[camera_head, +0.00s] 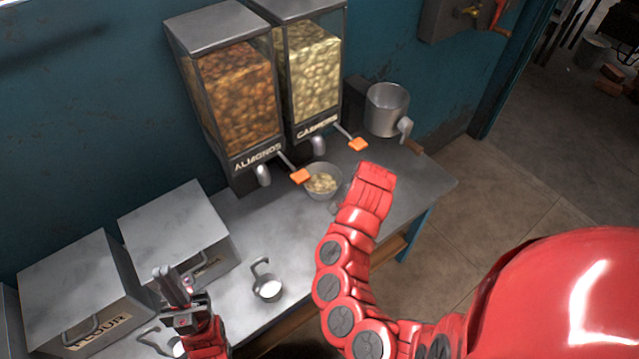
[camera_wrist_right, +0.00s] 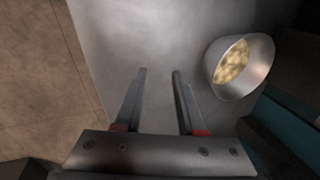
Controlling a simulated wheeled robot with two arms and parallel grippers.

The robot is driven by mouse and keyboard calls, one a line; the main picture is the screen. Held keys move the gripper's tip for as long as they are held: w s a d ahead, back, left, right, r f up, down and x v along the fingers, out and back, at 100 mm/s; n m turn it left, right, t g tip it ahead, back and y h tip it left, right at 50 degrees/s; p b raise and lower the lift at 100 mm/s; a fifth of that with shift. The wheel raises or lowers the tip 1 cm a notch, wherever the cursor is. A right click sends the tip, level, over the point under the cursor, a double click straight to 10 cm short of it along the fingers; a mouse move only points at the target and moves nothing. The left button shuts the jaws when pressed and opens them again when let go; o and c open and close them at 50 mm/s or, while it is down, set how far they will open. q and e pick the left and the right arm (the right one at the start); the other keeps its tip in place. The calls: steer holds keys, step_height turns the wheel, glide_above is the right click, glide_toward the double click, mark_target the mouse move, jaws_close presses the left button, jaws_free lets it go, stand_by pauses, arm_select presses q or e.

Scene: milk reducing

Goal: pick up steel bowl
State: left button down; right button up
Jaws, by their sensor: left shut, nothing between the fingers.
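The steel bowl (camera_head: 323,195) stands on the metal table under the cashew dispenser and holds pale cashews. It also shows at the upper right of the right wrist view (camera_wrist_right: 262,62). My right gripper (camera_wrist_right: 160,72) is open and empty over the table, with the bowl to the right of its fingers and apart from them. In the head view my right forearm hides most of that gripper beside the bowl. My left gripper (camera_head: 174,278) is shut and empty at the lower left, near the boxes and far from the bowl.
Almond (camera_head: 238,100) and cashew (camera_head: 313,70) dispensers stand behind the bowl, with orange-tipped levers (camera_head: 300,176) near it. A metal grinder (camera_head: 387,108) is at the back right. A measuring cup (camera_head: 267,288) with white contents and a flour box (camera_head: 85,295) are at the left.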

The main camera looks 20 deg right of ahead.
steer(key=p, duration=0.1)
glide_above(330, 194)
steer(key=s, duration=0.3)
steer(key=shift+s+d, duration=0.2)
steer(key=shift+d, duration=0.25)
steer(key=shift+w+r, duration=0.15)
steer(key=shift+w, duration=0.35)
steer(key=shift+w+a, duration=0.25)
steer(key=shift+w, duration=0.35)
steer(key=shift+w+f+p, duration=0.2)
steer(key=shift+f+p, duration=0.1)
steer(key=shift+f, duration=0.15)
steer(key=shift+x, duration=2.15)
steer(key=shift+s, duration=0.1)
jaws_close()
